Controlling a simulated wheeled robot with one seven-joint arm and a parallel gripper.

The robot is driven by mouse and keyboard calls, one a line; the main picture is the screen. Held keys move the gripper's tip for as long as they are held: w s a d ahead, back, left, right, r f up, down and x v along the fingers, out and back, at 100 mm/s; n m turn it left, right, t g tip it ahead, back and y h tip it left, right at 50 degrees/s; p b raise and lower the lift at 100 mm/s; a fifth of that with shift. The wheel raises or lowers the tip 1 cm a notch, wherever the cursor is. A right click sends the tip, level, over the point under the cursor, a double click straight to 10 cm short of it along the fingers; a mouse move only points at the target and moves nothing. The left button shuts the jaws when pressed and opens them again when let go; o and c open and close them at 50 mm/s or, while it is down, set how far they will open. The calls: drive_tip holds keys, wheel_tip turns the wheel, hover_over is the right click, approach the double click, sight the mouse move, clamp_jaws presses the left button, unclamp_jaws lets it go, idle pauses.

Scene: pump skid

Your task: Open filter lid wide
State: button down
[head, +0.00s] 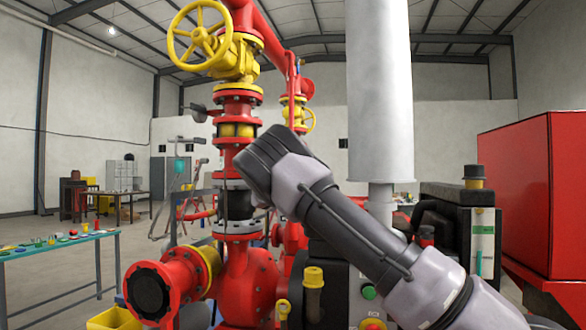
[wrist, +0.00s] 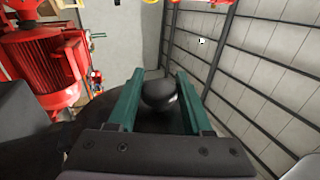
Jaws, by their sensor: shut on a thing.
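In the wrist view my gripper (wrist: 159,78) has its two green fingers on either side of a round black knob (wrist: 159,93), and it is shut on it. A dark surface shows around and below the knob; I cannot tell whether it is the filter lid or how far any lid stands open. In the head view my grey arm reaches up and left from the lower right. Its dark wrist (head: 268,158) is in front of the red pump pipework, and the fingers and knob are hidden there.
A red vertical pipe with a yellow handwheel (head: 200,35) stands just left of my wrist. A white column (head: 379,90) rises behind my forearm. A black engine-like unit (head: 445,215) and a red cabinet (head: 530,190) stand at right. A table (head: 60,250) stands at left.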

drive_tip(key=shift+w+a+f+n+y, duration=0.2)
drive_tip(key=shift+a+f+n+y, duration=0.4)
drive_tip(key=shift+f+n, duration=0.25)
drive_tip(key=shift+c, duration=1.6)
unclamp_jaws()
drive_tip(key=shift+r, duration=0.1)
drive_tip(key=shift+d+r, duration=0.1)
drive_tip(key=shift+r, duration=0.1)
drive_tip(key=v, duration=1.1)
drive_tip(key=shift+w+f, duration=0.1)
drive_tip(key=shift+f, duration=0.05)
